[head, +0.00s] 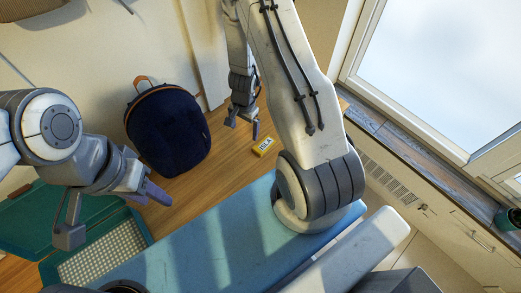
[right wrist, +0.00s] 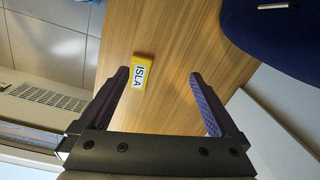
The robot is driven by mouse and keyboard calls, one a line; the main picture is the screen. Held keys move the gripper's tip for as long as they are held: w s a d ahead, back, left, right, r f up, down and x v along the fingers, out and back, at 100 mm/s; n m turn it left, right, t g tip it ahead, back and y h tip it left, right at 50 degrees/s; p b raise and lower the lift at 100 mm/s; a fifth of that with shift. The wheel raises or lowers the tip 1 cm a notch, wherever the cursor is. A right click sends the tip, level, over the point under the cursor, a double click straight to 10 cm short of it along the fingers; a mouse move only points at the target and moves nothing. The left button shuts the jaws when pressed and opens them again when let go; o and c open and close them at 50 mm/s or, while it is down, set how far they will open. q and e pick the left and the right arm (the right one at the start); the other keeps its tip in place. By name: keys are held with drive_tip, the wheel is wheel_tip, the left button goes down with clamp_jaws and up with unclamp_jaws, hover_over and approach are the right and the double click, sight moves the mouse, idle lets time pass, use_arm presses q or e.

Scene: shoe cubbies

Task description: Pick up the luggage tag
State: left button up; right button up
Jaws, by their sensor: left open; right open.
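The luggage tag (head: 264,147) is a small yellow piece with a white label reading "ISLA". It lies on the wooden surface (head: 215,165), to the right of the navy backpack (head: 168,130). It also shows in the right wrist view (right wrist: 139,76), beyond the fingertips and nearer the left finger. My right gripper (head: 243,129) is open and empty, a little to the left of the tag in the head view. It also shows in the right wrist view (right wrist: 160,75) with its fingers wide apart. My left gripper (head: 110,215) is open and empty at the left.
The backpack with an orange handle stands against the wall. A teal case (head: 48,268) with a pale grid panel lies below my left gripper. A light blue surface (head: 200,240) is in front. A window and sill (head: 395,125) are at the right. Wood around the tag is clear.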

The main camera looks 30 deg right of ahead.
drive_tip(key=m+b, duration=0.1)
drive_tip(key=m, duration=0.1)
hover_over(258, 150)
wheel_tip(258, 150, down, 6)
drive_tip(key=r, duration=0.1)
drive_tip(key=f+b, duration=0.5)
drive_tip(key=shift+s+a+f, duration=0.1)
drive_tip(key=shift+a+f, duration=0.15)
drive_tip(key=shift+a, duration=0.05)
drive_tip(key=f+b, duration=0.4)
drive_tip(key=f, duration=0.1)
drive_tip(key=shift+d, duration=0.2)
drive_tip(key=shift+r, duration=0.1)
drive_tip(key=c, duration=1.4)
drive_tip(key=shift+r, duration=0.1)
